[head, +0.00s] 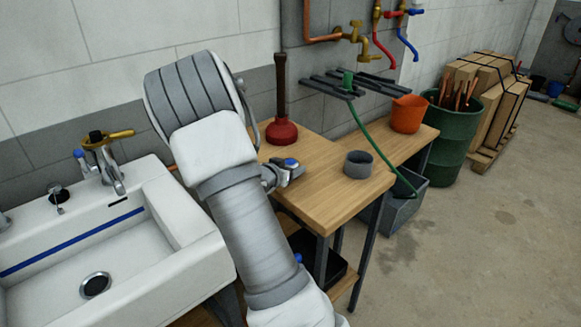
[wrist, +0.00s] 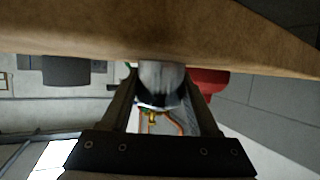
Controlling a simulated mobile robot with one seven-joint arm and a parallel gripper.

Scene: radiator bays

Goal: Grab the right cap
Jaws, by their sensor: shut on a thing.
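In the wrist view, which shows the scene upside down, my gripper (wrist: 160,82) is shut on a silvery round cap (wrist: 161,76) with a dark rim. The cap is between the two dark fingers, close to the wooden bench top; I cannot tell whether it touches the wood. In the head view my arm hides most of the gripper. A small metallic piece with a blue spot (head: 290,163) shows beside my arm, over the bench's left part; I cannot tell whether it is the held cap. A grey round cap or ring (head: 358,164) stands apart on the bench.
The wooden bench (head: 335,195) also bears a red plunger (head: 281,131) and an orange pot (head: 408,114). A green hose (head: 372,140) hangs over it. A white sink (head: 160,205) is at left, a green barrel (head: 440,145) at right.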

